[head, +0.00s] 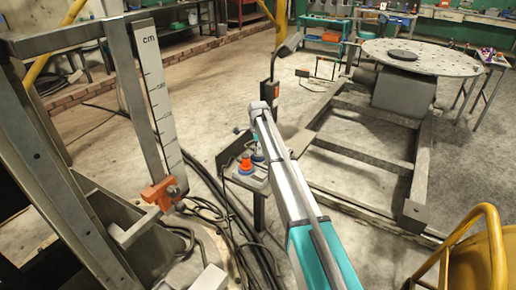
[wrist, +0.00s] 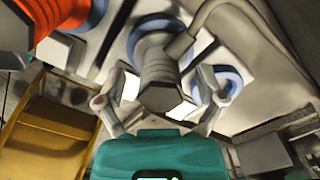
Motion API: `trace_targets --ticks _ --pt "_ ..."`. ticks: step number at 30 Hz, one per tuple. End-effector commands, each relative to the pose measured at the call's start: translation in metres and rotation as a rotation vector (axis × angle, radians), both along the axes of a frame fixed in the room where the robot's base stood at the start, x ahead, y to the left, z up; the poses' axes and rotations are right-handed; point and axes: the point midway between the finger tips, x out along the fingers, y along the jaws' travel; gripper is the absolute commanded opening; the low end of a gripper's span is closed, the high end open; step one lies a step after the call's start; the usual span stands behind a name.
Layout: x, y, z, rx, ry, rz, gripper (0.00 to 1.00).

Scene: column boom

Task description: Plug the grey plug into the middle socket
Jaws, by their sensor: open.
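The grey plug (wrist: 158,72) is ribbed and sits in the middle of the wrist view, lined up with the blue ring of the middle socket (wrist: 137,35). How deep it sits is unclear. My gripper (wrist: 158,97) is open, with one finger on each side of the plug; whether either touches it is unclear. An orange plug (wrist: 38,14) is at the left socket's blue ring (wrist: 98,12). The right socket's blue ring (wrist: 229,80) is partly behind my right finger. In the head view my arm hides the gripper; the orange plug (head: 246,165) shows beside it.
The socket panel (head: 243,181) stands on a post. Cables (head: 225,205) run over the floor to its left. A ruler post (head: 158,95) with an orange clamp (head: 160,193) stands farther left. A steel frame (head: 375,149) is right, a yellow railing (head: 470,225) lower right.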

Motion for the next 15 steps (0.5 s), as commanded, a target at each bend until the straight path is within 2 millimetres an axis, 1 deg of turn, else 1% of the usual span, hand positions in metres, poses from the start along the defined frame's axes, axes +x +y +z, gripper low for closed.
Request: trace_targets --ticks 8,15 --pt "0.0 0.0 0.004 0.0 0.0 0.0 0.88" --pt "0.0 0.0 0.017 0.0 0.0 0.0 0.88"
